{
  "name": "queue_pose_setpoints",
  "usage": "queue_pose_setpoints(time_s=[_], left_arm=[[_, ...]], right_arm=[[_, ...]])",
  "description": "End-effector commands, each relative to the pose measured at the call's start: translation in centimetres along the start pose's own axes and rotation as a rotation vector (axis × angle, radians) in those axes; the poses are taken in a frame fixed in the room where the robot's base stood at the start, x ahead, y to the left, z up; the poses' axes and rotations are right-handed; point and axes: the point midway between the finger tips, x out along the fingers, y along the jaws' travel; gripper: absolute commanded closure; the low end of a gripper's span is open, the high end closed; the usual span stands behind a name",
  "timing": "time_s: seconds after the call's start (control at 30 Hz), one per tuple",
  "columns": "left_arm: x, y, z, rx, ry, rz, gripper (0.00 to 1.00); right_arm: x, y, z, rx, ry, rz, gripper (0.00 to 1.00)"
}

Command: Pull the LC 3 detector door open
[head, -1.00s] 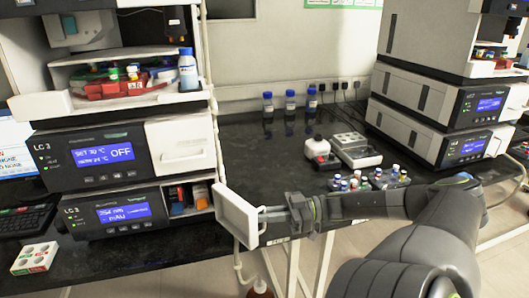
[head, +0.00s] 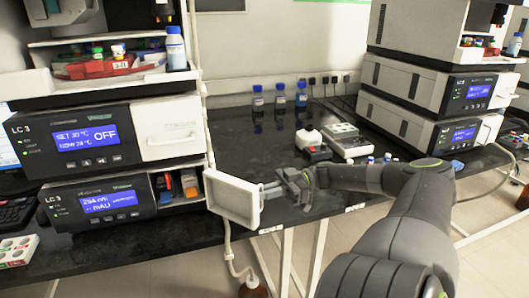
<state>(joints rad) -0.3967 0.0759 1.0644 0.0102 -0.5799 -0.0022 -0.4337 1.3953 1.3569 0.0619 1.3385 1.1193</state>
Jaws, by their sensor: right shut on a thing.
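The LC 3 detector (head: 98,203) is the lowest unit of the left stack, with a lit blue display. Its white door (head: 228,200) stands swung out at the right end of the unit. The compartment behind it (head: 178,187) is open to view, with small orange, red and dark items inside. My right gripper (head: 274,190) is at the outer face of the door, shut on the door's handle. The fingertips are small and partly hidden at the handle. My left gripper is not in view.
The LC 3 oven unit (head: 85,140) above has its white door (head: 166,127) shut. Blue-capped bottles (head: 279,96) and a grey-white device (head: 344,140) stand back on the black bench. A brown bottle (head: 252,289) is below the bench edge.

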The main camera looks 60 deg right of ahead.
Motion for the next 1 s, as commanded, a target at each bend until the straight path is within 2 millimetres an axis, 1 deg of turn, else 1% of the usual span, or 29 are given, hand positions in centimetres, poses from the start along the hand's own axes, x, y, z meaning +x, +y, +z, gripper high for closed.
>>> queue_pose_setpoints(time_s=[0.03, 0.2, 0.23, 0.37, 0.4, 0.83, 0.93, 1.0], left_arm=[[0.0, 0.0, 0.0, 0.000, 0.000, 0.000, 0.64], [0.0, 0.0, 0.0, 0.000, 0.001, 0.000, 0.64], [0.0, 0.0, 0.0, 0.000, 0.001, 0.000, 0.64], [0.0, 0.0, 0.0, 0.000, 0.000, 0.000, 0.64], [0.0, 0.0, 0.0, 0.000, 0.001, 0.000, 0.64], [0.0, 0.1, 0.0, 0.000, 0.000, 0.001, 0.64], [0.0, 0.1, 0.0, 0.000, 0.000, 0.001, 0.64], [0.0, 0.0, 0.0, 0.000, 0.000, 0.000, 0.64]], right_arm=[[-0.2, 0.6, 0.0, -0.002, -0.008, 0.022, 1.00], [-0.2, 0.6, 0.0, -0.002, -0.006, 0.023, 1.00], [-0.2, 0.6, -0.1, -0.002, -0.006, 0.023, 0.89], [-0.2, 0.5, 0.0, -0.002, -0.006, 0.021, 0.72], [-0.1, 0.5, 0.0, -0.002, -0.005, 0.021, 0.70], [-0.2, 0.3, 0.0, -0.001, -0.004, 0.015, 0.70], [-0.7, 0.4, 0.0, 0.000, -0.004, 0.016, 0.70], [-1.6, 0.4, 0.0, 0.001, -0.005, 0.017, 0.70]])
